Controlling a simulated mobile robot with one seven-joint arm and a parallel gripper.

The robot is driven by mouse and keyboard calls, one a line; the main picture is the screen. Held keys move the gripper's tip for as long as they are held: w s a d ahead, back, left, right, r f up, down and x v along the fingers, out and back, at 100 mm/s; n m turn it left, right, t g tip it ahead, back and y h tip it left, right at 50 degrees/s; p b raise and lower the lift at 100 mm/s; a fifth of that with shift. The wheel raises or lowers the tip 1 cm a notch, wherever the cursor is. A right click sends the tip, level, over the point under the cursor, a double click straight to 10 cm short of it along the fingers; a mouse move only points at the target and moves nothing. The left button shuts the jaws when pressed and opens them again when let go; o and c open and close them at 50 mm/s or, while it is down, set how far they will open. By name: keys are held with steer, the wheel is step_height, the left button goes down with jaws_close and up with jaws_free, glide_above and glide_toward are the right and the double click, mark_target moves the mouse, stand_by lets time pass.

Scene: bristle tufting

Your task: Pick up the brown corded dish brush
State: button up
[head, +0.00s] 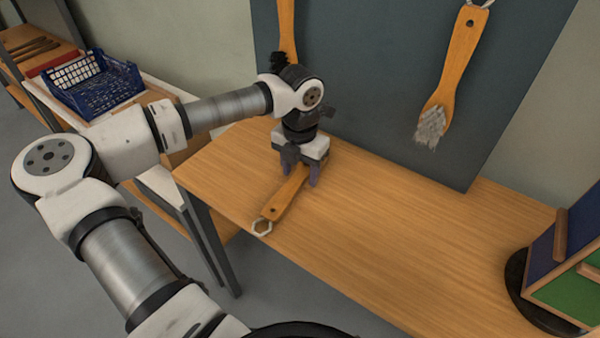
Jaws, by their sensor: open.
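The brown corded dish brush (284,205) lies on the wooden table (380,240). Its orange-brown handle points toward the front left, and a pale cord loop (262,227) at its end rests near the table's front edge. My gripper (301,178) points down over the brush's far part, with its fingers open on either side of the handle. Whether the fingers touch the handle cannot be told. The bristle end is hidden behind my gripper.
A dark board (385,60) stands behind the table. A brush with grey bristles (455,65) hangs on it, and another wooden handle (286,25) shows behind my wrist. A blue and green box (565,260) is at the right. A blue crate (95,88) is at the left. The table's middle is clear.

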mark_target(300, 175)
steer(key=c, duration=1.1)
step_height(300, 175, up, 10)
steer(key=shift+b, duration=0.65)
